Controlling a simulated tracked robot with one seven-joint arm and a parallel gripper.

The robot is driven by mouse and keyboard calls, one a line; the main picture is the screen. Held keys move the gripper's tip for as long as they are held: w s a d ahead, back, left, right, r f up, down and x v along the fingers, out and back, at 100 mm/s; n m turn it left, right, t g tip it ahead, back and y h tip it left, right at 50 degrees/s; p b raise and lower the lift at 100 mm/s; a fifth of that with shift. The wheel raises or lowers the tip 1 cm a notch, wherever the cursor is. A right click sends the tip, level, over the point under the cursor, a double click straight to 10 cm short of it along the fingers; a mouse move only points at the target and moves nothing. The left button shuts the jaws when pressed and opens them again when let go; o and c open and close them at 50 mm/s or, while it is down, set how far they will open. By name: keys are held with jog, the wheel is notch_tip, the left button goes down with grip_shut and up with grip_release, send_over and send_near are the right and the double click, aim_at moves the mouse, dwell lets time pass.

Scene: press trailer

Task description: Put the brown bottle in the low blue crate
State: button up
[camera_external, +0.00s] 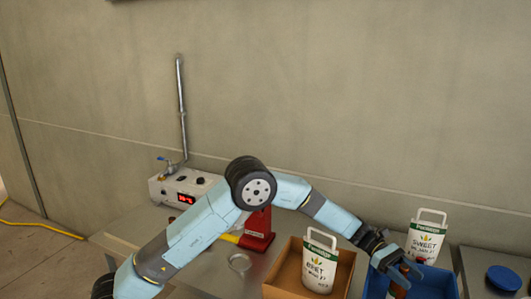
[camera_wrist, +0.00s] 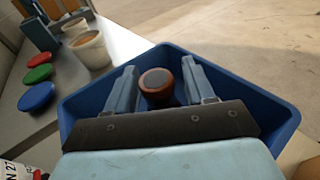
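A blue lid (camera_external: 504,278) lies at right. A red stand (camera_external: 258,232) and a control box (camera_external: 183,188) are further left.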

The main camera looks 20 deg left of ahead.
jog(key=shift+o, duration=0.3)
jog(key=shift+r, duration=0.1)
jog(key=v, duration=1.2)
jog(key=s+a+r+m+t+y, duration=0.2)
jog(key=a+r, duration=0.3)
jog(key=a, duration=0.5)
jog(key=s+a+r+m+t+y, duration=0.15)
jog(key=a+r, duration=0.25)
jog(key=a, duration=0.5)
jog(key=s+a+r+m+t+y, duration=0.1)
jog(key=a+r+m+t+y, duration=0.3)
jog(key=a, duration=0.6)
jog(key=s+a+m+t+y, duration=0.1)
jog(key=s+a+t, duration=0.1)
jog(key=s+a, duration=0.4)
jog(key=s+a+m+t+y, duration=0.1)
jog(key=s+a, duration=0.6)
jog(key=a, duration=0.8)
jog(key=s+a+m+t+y, duration=0.1)
jog(key=s+a+t+y, duration=0.2)
jog(key=s+a, duration=0.3)
jog(key=a+t, duration=0.1)
jog(key=a, duration=0.4)
jog(key=shift+s+a, duration=0.2)
jog(key=shift+s, duration=0.2)
